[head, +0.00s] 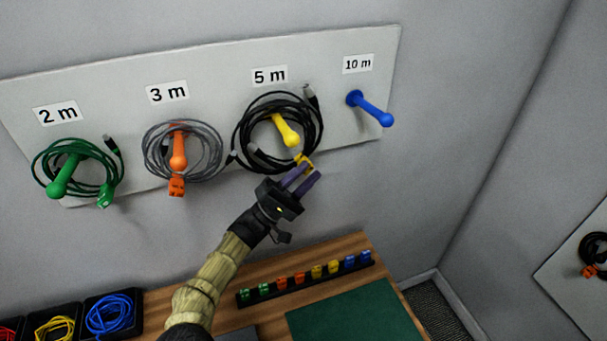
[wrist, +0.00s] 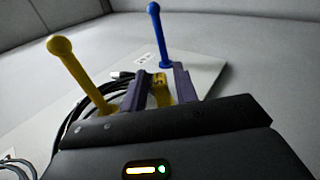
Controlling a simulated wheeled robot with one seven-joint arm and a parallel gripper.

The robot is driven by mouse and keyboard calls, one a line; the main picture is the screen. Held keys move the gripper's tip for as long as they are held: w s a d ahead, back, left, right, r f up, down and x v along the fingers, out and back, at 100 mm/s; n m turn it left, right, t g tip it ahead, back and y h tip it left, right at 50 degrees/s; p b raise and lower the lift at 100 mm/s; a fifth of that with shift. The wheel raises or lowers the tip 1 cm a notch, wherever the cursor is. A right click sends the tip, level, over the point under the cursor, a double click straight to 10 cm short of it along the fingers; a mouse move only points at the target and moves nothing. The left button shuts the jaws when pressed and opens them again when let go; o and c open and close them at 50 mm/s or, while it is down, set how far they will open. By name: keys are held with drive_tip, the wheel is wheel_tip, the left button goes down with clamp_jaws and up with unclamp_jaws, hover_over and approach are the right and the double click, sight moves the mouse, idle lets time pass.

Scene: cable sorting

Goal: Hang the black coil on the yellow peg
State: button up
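The black coil (head: 241,128) hangs around the yellow peg (head: 287,132) under the "5 m" label, its loops lying near the board. The peg's round end sticks out through the loops. A yellow clip (head: 304,159) is at the coil's lower right. My gripper (head: 304,172) is there, its purple fingers on either side of the clip. In the wrist view the clip (wrist: 160,90) sits between the fingers with no clear gap. The yellow peg (wrist: 80,72) stands left of the fingers there, with part of the black coil (wrist: 118,86) behind them.
A green coil (head: 40,160) and a grey coil (head: 217,152) hang on the green and orange pegs to the left. The blue peg (head: 370,108) at right is bare. Below are a desk with a clip rack (head: 305,284), a green mat (head: 350,318) and trays of cables.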

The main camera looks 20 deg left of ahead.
drive_tip(key=shift+o, duration=0.9)
drive_tip(key=shift+r, duration=0.1)
drive_tip(key=b+v, duration=0.6)
drive_tip(key=v, duration=1.1)
drive_tip(key=shift+s+a, duration=0.15)
drive_tip(key=shift+s, duration=0.05)
